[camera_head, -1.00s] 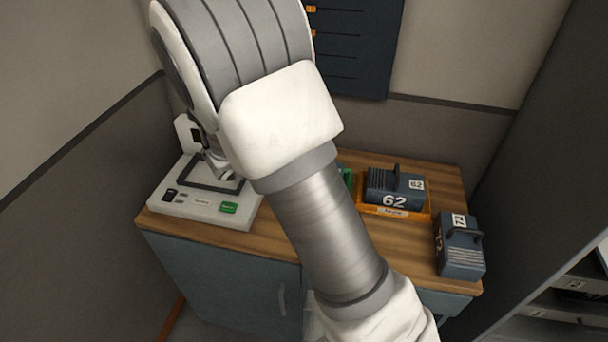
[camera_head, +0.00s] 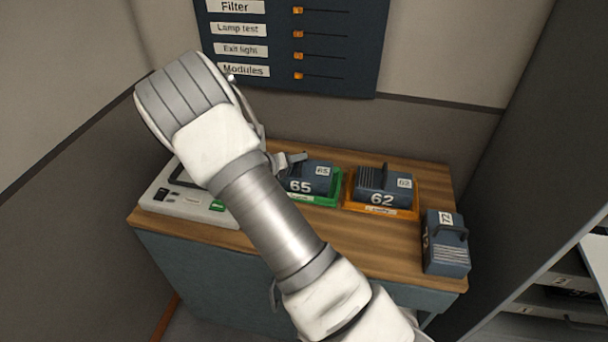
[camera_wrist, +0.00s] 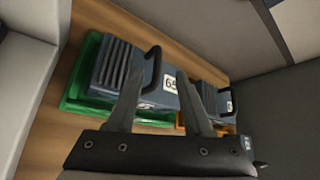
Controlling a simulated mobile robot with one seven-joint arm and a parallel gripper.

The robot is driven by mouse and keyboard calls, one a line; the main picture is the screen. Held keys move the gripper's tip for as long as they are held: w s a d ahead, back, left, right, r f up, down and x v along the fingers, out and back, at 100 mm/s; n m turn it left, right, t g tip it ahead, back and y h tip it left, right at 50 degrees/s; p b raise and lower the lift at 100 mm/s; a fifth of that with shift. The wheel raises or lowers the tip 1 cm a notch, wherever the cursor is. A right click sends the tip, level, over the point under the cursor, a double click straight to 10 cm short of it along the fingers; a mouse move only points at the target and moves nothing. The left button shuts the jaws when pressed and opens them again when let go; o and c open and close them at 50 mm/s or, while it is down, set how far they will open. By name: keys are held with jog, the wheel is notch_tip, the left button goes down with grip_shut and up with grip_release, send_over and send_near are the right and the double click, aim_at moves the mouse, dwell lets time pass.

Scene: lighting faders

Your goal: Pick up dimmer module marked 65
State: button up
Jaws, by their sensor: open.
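The dimmer module marked 65 (camera_head: 312,178) is a dark blue-grey box with ribs and a handle. It sits in a green tray (camera_head: 325,201) on the wooden bench. In the wrist view the module (camera_wrist: 122,65) lies just beyond my gripper (camera_wrist: 158,75), with its black handle (camera_wrist: 153,65) showing between the two fingers. The fingers are apart with nothing held between them. In the head view the gripper (camera_head: 284,160) is at the module's left, partly hidden by my arm. I cannot tell whether a finger touches the module.
Module 62 (camera_head: 383,183) sits in an orange tray (camera_head: 415,207) to the right. Module 72 (camera_head: 446,250) stands on the bench (camera_head: 350,240) at the right front. A white test unit (camera_head: 160,200) is at the left. A labelled fader panel (camera_head: 345,25) hangs behind.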

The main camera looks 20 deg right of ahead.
aim_at(304, 170)
jog(key=shift+p+x, duration=0.5)
jog(key=shift+x, duration=2.7)
jog(key=shift+w+a+f, duration=0.1)
jog(key=shift+a+f, duration=0.05)
grip_shut()
